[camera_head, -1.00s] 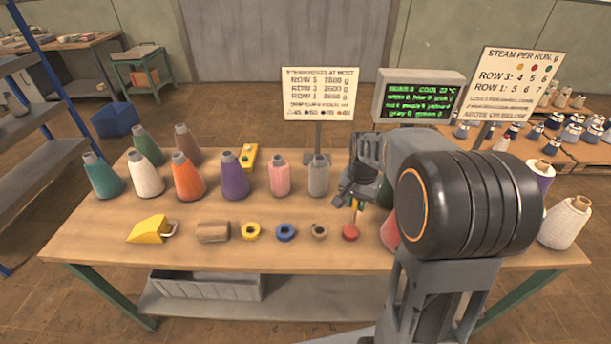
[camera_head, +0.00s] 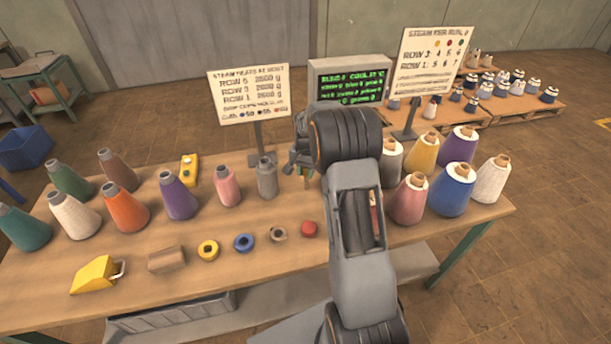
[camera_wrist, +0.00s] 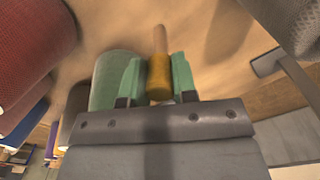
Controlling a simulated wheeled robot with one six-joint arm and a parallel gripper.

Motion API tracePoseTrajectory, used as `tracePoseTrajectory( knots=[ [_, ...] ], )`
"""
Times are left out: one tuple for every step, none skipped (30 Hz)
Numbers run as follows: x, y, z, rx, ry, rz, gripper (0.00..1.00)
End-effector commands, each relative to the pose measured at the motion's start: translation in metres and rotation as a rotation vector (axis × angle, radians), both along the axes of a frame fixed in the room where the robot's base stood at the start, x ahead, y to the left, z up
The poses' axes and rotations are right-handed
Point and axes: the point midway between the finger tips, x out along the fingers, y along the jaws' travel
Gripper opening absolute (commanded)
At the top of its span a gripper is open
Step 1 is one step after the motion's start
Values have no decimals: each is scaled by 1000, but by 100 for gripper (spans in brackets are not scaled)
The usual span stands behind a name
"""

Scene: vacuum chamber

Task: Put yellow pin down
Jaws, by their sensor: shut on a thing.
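The yellow pin (camera_wrist: 159,74) sits between the two green fingertips of my gripper (camera_wrist: 158,84) in the wrist view. My gripper is shut on it. The pin's thinner tan end points away from the gripper, toward the tan table surface. I cannot tell whether the tip touches the table. In the head view my gripper (camera_head: 305,167) is over the back middle of the wooden table (camera_head: 250,210), just right of a grey cone; my arm partly hides it, and the pin is too small to make out clearly there.
Thread cones stand left of my gripper, including a grey cone (camera_head: 267,178) and a pink cone (camera_head: 228,187). More cones stand right, including a blue cone (camera_head: 452,190). Yellow, blue, tan and red (camera_head: 309,229) small pieces lie in front. Signs and a screen (camera_head: 348,88) stand behind.

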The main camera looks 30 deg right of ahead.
Motion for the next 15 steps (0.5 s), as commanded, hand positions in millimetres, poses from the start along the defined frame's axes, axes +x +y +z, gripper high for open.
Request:
tracePoseTrajectory(
  knots=[
    [3,-2,-3,0,0,-1,0],
    [4,-2,-4,0,0,-1,0],
    [5,-3,-5,0,-1,-1,0],
    [5,-3,-6,-1,-2,-1,0],
    [6,-3,-7,-1,-2,-1,0],
    [6,-4,-8,-1,-2,-1,0],
    [7,-4,-9,0,-1,-1,0],
    [8,-5,-10,0,-1,-1,0],
    [10,-6,-13,0,0,-2,0],
    [11,-6,-16,0,0,-2,0],
    [10,-6,-20,1,2,-1,0],
    [10,-6,-25,1,2,-1,0],
    [10,-6,-29,0,1,-2,0],
    [10,-6,-33,1,2,-2,0],
    [10,-6,-38,1,2,-2,0]
  ],
)
